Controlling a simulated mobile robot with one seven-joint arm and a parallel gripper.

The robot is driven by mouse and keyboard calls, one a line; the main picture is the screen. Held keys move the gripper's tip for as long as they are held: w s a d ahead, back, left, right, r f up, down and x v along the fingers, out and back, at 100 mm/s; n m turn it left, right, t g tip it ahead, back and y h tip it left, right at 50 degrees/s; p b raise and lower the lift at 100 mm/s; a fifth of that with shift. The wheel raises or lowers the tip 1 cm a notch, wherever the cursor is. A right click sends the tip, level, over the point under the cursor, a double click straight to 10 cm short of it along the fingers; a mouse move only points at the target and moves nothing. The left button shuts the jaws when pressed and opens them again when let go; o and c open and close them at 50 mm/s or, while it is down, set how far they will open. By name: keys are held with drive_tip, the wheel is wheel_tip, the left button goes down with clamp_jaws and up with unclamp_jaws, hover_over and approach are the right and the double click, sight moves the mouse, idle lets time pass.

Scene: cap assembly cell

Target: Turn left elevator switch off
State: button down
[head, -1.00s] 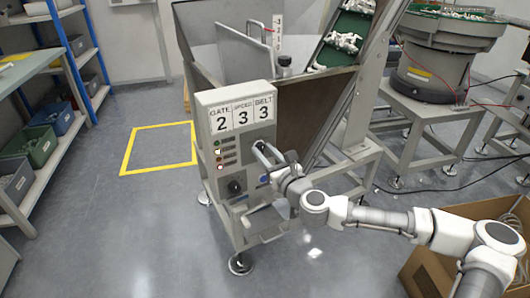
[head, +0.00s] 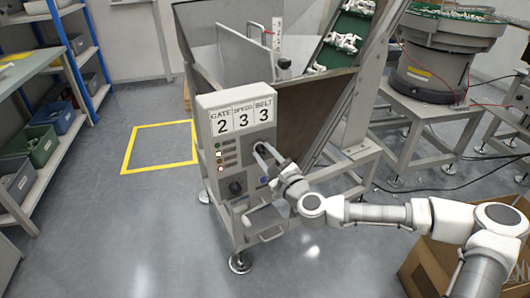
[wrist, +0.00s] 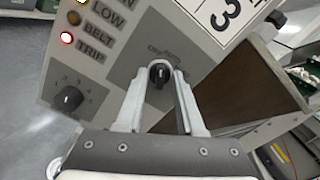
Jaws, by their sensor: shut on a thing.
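The control box (head: 203,125) of the hopper unit faces me in the head view, with a panel reading GATE 2, SPEED 3, BELT 3. The switch (wrist: 159,73) is a black rotary knob on a grey plate, upright in the wrist view; the lettering above it is too blurred to read. My gripper (head: 261,151) has its two pale fingers on either side of this knob, shut on it. The gripper also shows from behind in the wrist view (wrist: 160,75). The fingertips partly hide the knob in the head view.
A second black dial (wrist: 67,99) with a numbered scale sits lower left on the panel. A cardboard box (head: 425,268) stands at lower right, and a blue-framed shelf (head: 92,60) at left. Floor between shelf and unit is clear.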

drive_tip(key=shift+n, duration=1.2)
drive_tip(key=c, duration=0.5)
unclamp_jaws()
drive_tip(key=shift+s, duration=0.1)
drive_tip(key=p+v, duration=0.9)
drive_tip(key=v, duration=0.8)
drive_tip(key=shift+s+d, duration=0.1)
